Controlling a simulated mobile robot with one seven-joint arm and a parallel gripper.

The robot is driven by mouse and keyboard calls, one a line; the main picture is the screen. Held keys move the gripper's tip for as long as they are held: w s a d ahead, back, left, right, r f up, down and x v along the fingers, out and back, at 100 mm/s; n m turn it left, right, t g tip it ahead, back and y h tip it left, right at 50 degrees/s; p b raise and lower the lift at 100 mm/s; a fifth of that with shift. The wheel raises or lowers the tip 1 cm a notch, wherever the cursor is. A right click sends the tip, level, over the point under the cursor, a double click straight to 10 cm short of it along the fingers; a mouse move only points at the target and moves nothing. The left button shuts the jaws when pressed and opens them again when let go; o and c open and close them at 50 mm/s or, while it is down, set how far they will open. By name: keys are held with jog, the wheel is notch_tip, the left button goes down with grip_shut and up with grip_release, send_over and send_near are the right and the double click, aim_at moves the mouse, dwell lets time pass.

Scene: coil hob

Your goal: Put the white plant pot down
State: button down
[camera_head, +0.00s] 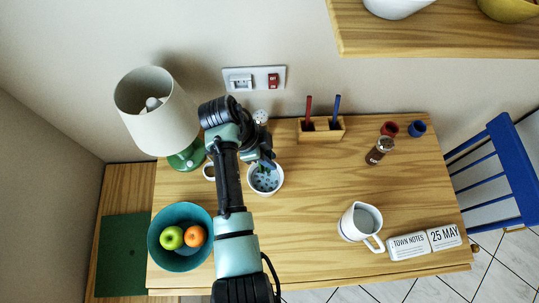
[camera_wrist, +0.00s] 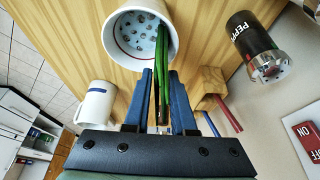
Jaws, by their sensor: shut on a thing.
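The white plant pot (camera_head: 278,187) is round, with a pale speckled, bluish fill. In the head view it is over the left middle of the wooden table (camera_head: 310,210), partly hidden by my arm. In the wrist view the pot (camera_wrist: 113,35) is at the top, seen into its mouth. Green stems (camera_wrist: 166,50) pass between my blue fingers. My gripper (camera_wrist: 162,72) is shut at the pot's near rim, holding the pot. Whether the pot's base touches the table cannot be told.
Around the pot are a green-based lamp (camera_head: 160,115), a teal fruit bowl (camera_head: 160,255), a pepper mill (camera_wrist: 255,45) and a wooden pencil holder (camera_head: 321,131). A white jug (camera_head: 352,225) and desk calendar (camera_head: 408,247) stand right. The table's middle is clear.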

jog(key=c, duration=0.7)
grip_release()
jog(key=shift+c, duration=0.2)
jog(key=p+v, duration=0.1)
jog(key=v, duration=1.1)
